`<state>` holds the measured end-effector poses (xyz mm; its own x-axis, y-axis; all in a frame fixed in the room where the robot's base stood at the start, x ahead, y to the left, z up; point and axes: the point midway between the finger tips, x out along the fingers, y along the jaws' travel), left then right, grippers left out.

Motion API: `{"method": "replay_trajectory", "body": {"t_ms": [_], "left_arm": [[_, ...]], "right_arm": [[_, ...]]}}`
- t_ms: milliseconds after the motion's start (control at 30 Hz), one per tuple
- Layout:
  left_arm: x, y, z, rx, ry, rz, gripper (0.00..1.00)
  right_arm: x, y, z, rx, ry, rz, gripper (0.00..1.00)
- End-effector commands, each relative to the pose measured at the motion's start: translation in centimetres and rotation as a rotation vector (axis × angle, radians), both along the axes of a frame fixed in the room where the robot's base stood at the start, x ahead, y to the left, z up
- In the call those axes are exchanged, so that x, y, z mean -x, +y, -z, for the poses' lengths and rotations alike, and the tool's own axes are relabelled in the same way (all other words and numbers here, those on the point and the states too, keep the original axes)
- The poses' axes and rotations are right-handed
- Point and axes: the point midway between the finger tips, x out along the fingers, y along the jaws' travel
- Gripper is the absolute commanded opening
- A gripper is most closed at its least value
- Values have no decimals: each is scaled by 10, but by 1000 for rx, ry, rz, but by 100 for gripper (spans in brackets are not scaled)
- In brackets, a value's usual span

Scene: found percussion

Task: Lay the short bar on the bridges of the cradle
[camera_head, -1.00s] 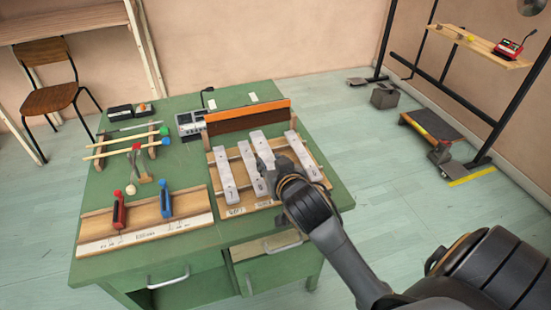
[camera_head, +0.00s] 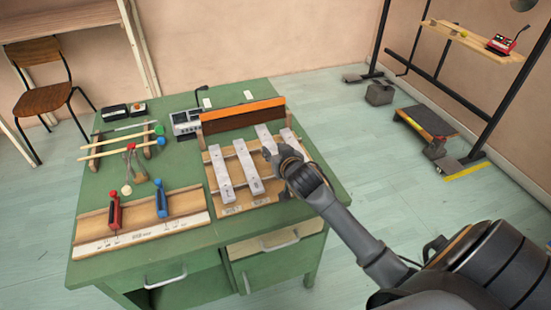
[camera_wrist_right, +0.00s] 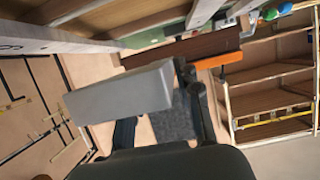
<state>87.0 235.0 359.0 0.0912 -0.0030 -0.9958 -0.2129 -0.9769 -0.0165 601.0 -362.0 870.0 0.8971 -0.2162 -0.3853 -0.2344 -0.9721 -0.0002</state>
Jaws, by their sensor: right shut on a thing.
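The wooden cradle (camera_head: 240,207) sits at the right front of the green table. Two pale grey bars (camera_head: 220,172) and (camera_head: 247,166) lie across its left half, and another bar (camera_head: 291,139) is at its right. My right gripper (camera_head: 273,155) is shut on the short bar (camera_head: 265,136), near its front end, over the gap between them. In the right wrist view the held bar (camera_wrist_right: 118,92) is a plain grey block between the dark fingers. Its underside is hidden, so I cannot tell whether it touches the bridges. My left gripper is out of view.
An upright board with an orange top edge (camera_head: 243,112) stands behind the cradle. A wooden tray (camera_head: 185,203) with a red and a blue handle is to the left. Sticks, a ball and a grey device (camera_head: 186,122) occupy the table's left and back.

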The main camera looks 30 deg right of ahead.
Motion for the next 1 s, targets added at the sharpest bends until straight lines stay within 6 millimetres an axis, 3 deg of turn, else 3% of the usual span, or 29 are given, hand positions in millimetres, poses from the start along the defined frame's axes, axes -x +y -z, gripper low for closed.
{"method": "replay_trajectory", "body": {"t_ms": [267, 433, 533, 967, 1000], "left_arm": [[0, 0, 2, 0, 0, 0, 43], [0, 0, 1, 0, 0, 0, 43], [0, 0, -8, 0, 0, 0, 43], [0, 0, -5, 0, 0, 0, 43], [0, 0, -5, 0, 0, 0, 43]], "right_arm": [[-13, -11, 19, 1, -4, -1, 0], [-17, -15, 45, 0, 0, -1, 0], [-18, -15, 48, 0, -2, -1, 0], [-18, -15, 57, 0, -4, -2, 0], [-17, -15, 58, 0, -2, -1, 37]]}}
